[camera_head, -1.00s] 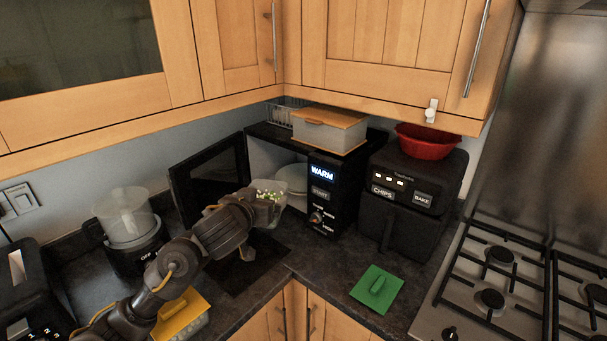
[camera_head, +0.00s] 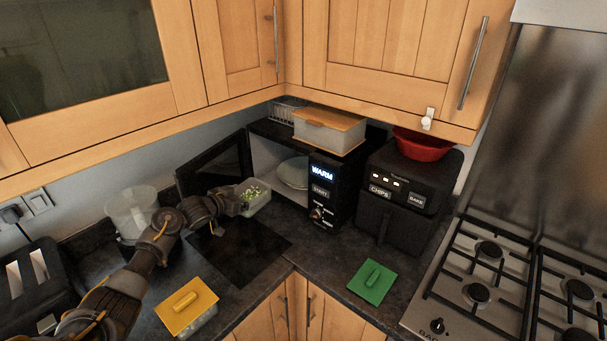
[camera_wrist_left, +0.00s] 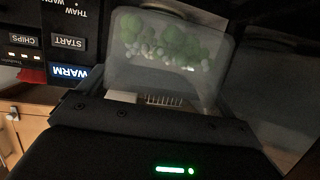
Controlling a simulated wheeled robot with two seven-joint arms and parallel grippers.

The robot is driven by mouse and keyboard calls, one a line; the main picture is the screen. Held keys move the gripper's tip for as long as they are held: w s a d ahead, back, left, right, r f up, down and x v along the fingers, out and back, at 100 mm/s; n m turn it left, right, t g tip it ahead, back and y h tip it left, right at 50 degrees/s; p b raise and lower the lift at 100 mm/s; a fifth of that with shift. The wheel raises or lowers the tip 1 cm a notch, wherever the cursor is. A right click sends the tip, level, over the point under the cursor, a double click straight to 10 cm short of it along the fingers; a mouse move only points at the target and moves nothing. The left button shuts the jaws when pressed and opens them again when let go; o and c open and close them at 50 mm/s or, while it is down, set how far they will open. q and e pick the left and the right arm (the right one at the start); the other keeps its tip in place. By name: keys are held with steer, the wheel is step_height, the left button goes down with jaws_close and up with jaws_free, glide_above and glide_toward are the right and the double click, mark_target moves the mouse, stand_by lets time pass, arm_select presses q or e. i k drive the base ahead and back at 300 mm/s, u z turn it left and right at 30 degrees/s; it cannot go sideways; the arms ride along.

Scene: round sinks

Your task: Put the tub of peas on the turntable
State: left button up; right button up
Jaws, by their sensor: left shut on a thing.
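The tub of peas (camera_head: 258,200) is a clear, open box with green peas in it, at the mouth of the open microwave. My left gripper (camera_head: 240,204) is shut on its left side; the fingertips are partly hidden. In the left wrist view the tub (camera_wrist_left: 165,75) stands out beyond the gripper (camera_wrist_left: 150,100), with the peas inside. The turntable (camera_head: 293,172) is a pale round plate inside the microwave (camera_head: 322,200), partly hidden behind the control panel. My right gripper is not in view.
The microwave door (camera_head: 212,167) stands open on the left. A wooden-lidded box (camera_head: 328,133) sits on the microwave. A black air fryer (camera_head: 405,195) stands to the right. A green lid (camera_head: 371,281) and a yellow-lidded tub (camera_head: 188,305) lie on the counter in front.

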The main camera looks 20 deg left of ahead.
mark_target(305, 173)
steer(key=z, duration=0.05)
steer(key=i, duration=0.85)
steer(key=z, duration=0.1)
